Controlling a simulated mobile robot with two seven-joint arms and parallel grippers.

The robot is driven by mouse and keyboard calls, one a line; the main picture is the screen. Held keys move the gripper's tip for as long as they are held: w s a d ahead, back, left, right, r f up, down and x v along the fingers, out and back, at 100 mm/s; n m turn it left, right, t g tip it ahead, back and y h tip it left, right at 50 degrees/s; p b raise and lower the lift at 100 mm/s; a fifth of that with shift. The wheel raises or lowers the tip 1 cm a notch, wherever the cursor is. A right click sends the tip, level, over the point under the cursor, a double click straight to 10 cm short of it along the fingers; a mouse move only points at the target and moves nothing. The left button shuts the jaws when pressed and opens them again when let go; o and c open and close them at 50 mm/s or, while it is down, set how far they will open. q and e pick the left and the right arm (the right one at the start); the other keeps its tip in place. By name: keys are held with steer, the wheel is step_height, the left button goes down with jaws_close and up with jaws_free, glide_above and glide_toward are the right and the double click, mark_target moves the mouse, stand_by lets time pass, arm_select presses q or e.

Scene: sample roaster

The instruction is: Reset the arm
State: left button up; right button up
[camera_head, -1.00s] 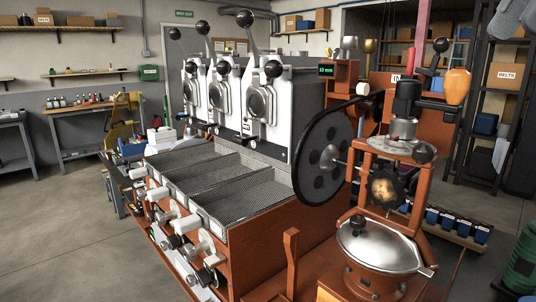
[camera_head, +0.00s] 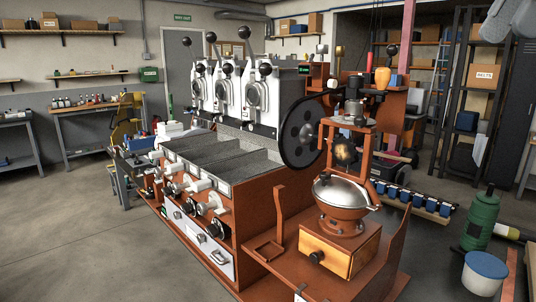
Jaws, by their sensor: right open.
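My right gripper (camera_head: 497,28) shows as a pale grey shape at the top right corner, cut off by the picture edge. It is open and holds nothing that I can see, and it is apart from the machine. My left gripper is out of view. The sample roaster stands in the middle, with several white roasting units (camera_head: 263,97) in a row at the back and mesh-covered cooling trays (camera_head: 215,165) in front. A large black wheel (camera_head: 302,133) stands at its right end. A silver lidded bowl (camera_head: 342,191) sits above a wooden drawer box (camera_head: 340,250).
A green cylinder (camera_head: 481,222) and a blue-lidded white bucket (camera_head: 485,272) stand on the floor at the right. Dark shelving (camera_head: 466,100) is at the back right. A workbench (camera_head: 95,115) stands at the back left. The floor at the left front is clear.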

steer(key=w+d+f+t+y, duration=0.3)
steer(key=d+f, duration=0.2)
steer(key=f, duration=0.4)
steer(key=w+d+f+m+t+y, duration=0.1)
steer(key=w+d+f+t+y, duration=0.15)
steer(key=d+f, duration=0.55)
steer(key=w+d+f+t+y, duration=0.2)
steer(key=w+d+f+t, duration=0.1)
steer(key=f, duration=0.8)
step_height(320, 180, down, 14)
steer(key=s+m+t+h, duration=0.2)
steer(key=m+t+h, duration=0.1)
steer(key=m+t, duration=0.1)
steer(key=s+a+f+m+h, duration=0.3)
steer(key=a+f, duration=0.1)
steer(key=f, duration=0.4)
steer(key=s+a+f+m+h, duration=0.2)
steer(key=s+a+f+h, duration=0.15)
steer(key=f, duration=0.55)
steer(key=s+a+f+g, duration=0.1)
steer(key=s+a+f, duration=0.3)
steer(key=a, duration=0.5)
steer(key=s+a+f+m+g, duration=0.1)
steer(key=s+a+f+g, duration=0.1)
steer(key=a, duration=0.7)
step_height(320, 180, down, 2)
steer(key=shift+s+f+m, duration=0.1)
steer(key=shift+s+m, duration=0.2)
steer(key=shift+s, duration=0.55)
